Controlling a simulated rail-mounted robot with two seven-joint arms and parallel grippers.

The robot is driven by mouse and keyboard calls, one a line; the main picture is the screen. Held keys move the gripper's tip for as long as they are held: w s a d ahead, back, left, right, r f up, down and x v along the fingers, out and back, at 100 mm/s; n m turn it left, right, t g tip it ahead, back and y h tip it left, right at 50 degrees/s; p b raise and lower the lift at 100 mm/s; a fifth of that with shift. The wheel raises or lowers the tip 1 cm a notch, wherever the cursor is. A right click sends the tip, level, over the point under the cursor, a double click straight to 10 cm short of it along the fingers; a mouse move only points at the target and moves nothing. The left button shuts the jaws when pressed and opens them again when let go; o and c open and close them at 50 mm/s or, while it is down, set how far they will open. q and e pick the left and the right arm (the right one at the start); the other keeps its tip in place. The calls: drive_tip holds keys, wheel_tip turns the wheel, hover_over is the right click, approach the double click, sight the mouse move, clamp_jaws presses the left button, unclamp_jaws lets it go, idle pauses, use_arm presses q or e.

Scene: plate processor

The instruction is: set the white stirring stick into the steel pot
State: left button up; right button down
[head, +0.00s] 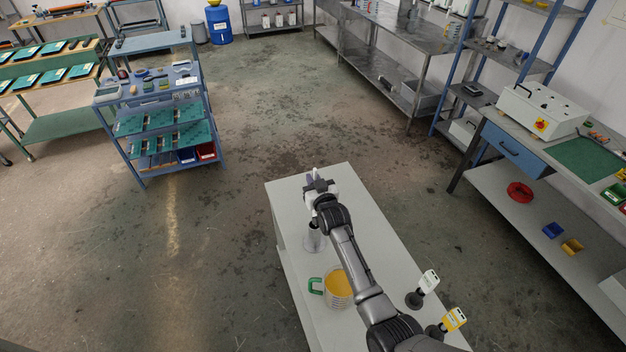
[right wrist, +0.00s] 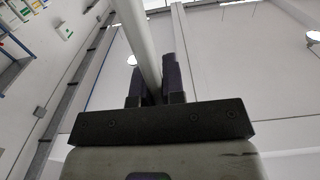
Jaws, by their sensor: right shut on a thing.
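My right gripper (head: 318,187) is over the far part of the pale worktop, its arm reaching in from the lower right. In the right wrist view its two dark fingers (right wrist: 154,85) are shut on the white stirring stick (right wrist: 138,38), which runs up out of the picture at a slant. In the head view only a small pale bit of the stick shows at the gripper; its lower end is hidden. A grey steel vessel (head: 313,241), apparently the steel pot, stands on the worktop just nearer than the gripper, partly hidden by it. My left gripper is not in view.
A clear jug (head: 338,292) with orange contents and a green handle stands nearer on the worktop (head: 290,200). A white-tagged item (head: 427,283) and a yellow-tagged item (head: 453,320) stand right of my arm. Floor surrounds the worktop's far end.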

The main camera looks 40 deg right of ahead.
drive_tip(key=shift+f, duration=0.3)
drive_tip(key=shift+f, duration=0.2)
drive_tip(key=shift+f+b, duration=0.6)
drive_tip(key=shift+b, duration=0.05)
drive_tip(key=shift+f, duration=0.15)
idle(0.4)
wheel_tip(320, 180, down, 4)
drive_tip(key=b, duration=0.3)
idle(0.5)
idle(0.5)
